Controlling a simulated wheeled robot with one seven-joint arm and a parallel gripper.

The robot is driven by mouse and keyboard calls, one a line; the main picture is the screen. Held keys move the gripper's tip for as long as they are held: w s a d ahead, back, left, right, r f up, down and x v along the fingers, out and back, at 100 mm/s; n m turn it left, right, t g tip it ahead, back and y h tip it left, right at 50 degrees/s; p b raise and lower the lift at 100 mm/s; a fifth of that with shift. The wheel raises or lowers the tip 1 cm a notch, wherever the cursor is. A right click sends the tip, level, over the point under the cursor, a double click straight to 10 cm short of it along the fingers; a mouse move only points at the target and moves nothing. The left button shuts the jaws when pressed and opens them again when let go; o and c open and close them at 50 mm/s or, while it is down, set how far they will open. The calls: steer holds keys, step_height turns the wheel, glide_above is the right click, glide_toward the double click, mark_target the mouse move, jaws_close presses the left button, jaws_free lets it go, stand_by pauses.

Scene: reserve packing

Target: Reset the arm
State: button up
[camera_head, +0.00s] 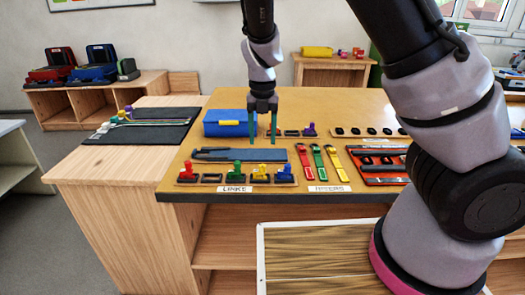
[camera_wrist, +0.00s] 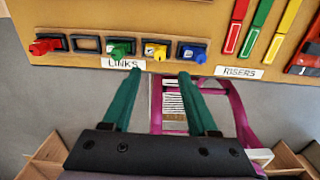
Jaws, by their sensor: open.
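My arm crosses the right of the head view and hides part of the table.
A row of slots holds red, green, yellow and blue link pieces (camera_head: 235,171); one slot is empty. Red, green and yellow risers (camera_head: 319,162) lie to the right. Behind are a blue box (camera_head: 222,125) and a dark blue slab (camera_head: 240,155). A black mat (camera_head: 150,133) lies left.

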steer(key=s+d+r+n+t+y, duration=0.1)
steer(key=s+d+r+n+y, duration=0.1)
steer(key=d+r+n, duration=0.55)
steer(key=s+d+r+n+y, duration=0.1)
steer(key=d+r+n+y, duration=0.2)
steer(key=d+r+n, duration=0.45)
steer(key=s+d+r+n+t+h, duration=0.1)
steer(key=s+d+r+n+t, duration=0.2)
steer(key=n, duration=0.5)
steer(key=s+d+r+n+t+h, duration=0.2)
steer(key=s+d+r+n+t, duration=0.1)
steer(key=s+r+n, duration=0.3)
steer(key=shift+d+r+n, duration=0.9)
steer(key=shift+r+n, duration=0.35)
steer(key=shift+n, duration=0.55)
steer(key=shift+s, duration=0.1)
